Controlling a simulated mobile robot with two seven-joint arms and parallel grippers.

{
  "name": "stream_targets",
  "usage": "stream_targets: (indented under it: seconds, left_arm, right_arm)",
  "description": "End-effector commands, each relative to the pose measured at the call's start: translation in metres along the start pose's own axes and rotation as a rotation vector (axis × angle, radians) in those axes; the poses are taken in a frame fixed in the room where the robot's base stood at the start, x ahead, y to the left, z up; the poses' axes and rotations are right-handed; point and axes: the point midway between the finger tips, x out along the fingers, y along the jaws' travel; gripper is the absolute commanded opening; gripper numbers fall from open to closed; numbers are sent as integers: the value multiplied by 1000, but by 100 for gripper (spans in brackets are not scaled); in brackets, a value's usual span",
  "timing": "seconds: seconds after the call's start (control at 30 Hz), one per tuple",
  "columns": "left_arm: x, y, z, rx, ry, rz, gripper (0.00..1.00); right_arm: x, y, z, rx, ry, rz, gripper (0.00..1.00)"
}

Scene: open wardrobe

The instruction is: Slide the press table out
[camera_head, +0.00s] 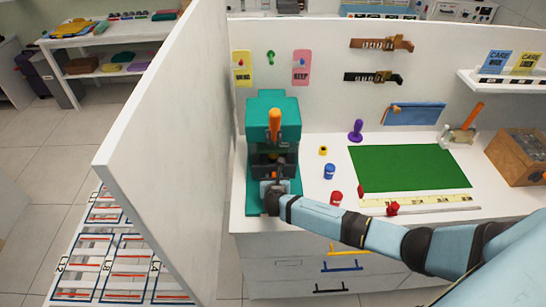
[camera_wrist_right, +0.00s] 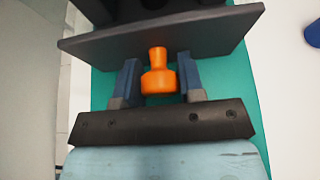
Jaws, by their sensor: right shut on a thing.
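The teal press (camera_head: 288,112) stands at the left end of the white workbench, with an upright orange handle (camera_head: 275,122) at its front. In the right wrist view, a dark flat plate (camera_wrist_right: 215,32), which looks like the press table, lies just beyond an orange knob (camera_wrist_right: 158,58). My right gripper (camera_wrist_right: 159,84) has its two blue fingers on either side of this knob, shut on it. In the head view, my right gripper (camera_head: 273,182) is low at the front of the press, and the wrist partly hides the table. My left gripper is not in view.
A white partition (camera_head: 165,130) rises close left of the press. A blue jar (camera_head: 329,171), a red jar (camera_head: 336,198) and a purple stamp (camera_head: 356,130) stand right of it. A green mat (camera_head: 410,167) lies farther right. My right arm crosses the bench's front edge above drawers.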

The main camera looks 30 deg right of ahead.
Motion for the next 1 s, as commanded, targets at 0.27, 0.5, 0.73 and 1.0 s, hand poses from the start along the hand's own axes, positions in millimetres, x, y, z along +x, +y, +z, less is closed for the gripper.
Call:
stream_targets:
  seconds: [0.27,0.5,0.73,1.0]
  left_arm:
    - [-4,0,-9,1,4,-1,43]
    - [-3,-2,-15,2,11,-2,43]
    - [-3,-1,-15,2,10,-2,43]
    - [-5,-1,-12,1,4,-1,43]
  right_arm:
    - [-19,0,-9,-1,1,1,17]
    - [-32,0,-16,0,2,0,17]
    - [-33,0,-16,0,1,0,17]
    - [-40,0,-20,-1,1,1,17]
